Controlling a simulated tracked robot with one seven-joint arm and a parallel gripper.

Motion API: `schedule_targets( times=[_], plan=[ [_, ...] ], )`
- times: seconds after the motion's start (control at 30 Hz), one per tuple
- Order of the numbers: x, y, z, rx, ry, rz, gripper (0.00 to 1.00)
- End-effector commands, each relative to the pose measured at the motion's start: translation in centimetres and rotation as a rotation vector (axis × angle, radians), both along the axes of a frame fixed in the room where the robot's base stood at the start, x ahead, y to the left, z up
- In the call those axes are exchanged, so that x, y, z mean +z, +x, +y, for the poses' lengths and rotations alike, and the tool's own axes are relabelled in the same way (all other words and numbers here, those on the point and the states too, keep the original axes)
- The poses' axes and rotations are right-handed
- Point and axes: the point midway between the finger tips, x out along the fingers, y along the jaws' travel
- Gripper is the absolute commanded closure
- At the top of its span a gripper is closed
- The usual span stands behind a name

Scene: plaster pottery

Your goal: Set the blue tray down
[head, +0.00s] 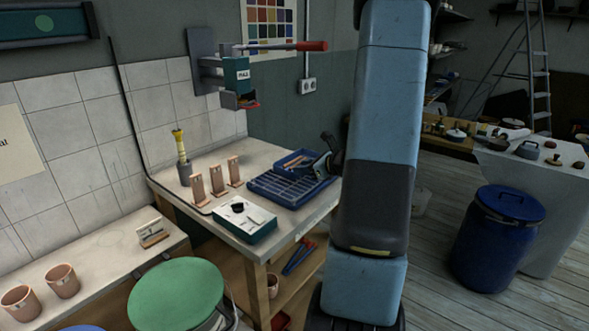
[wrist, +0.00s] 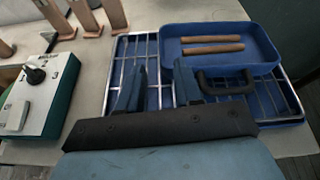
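The blue tray (wrist: 265,52) is shallow and holds two brown sticks (wrist: 212,44). A dark loop handle (wrist: 228,83) is on its near side. In the wrist view it overlaps the far right part of a blue rack with metal bars (wrist: 283,98); I cannot tell whether it touches the rack. In the head view the tray (head: 286,162) shows behind the rack (head: 284,194). My gripper (wrist: 158,88) has its fingers apart with nothing between them. The handle is just right of its right finger. In the head view my arm hides part of this area.
A green-and-white control box with a black knob (head: 236,208) stands on the bench in front of the rack. Several pinkish upright pieces (head: 216,179) and a dark holder with a yellow tool (head: 185,172) stand to the left. A wall-mounted press with a red-ended lever (head: 236,75) hangs above.

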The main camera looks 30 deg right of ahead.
Motion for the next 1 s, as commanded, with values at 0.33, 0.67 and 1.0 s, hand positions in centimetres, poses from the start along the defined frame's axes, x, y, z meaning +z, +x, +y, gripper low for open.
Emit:
schedule_targets(
  times=[0.33, 0.67, 1.0],
  plan=[
    [1.5, -2.8, -0.7, 0.011, -0.006, -0.001, 0.65],
    [6.7, -4.2, 10.1, 0.428, -0.299, -0.026, 0.65],
    [11.1, -10.8, 21.1, 0.984, -0.773, -0.089, 0.65]
  ],
)
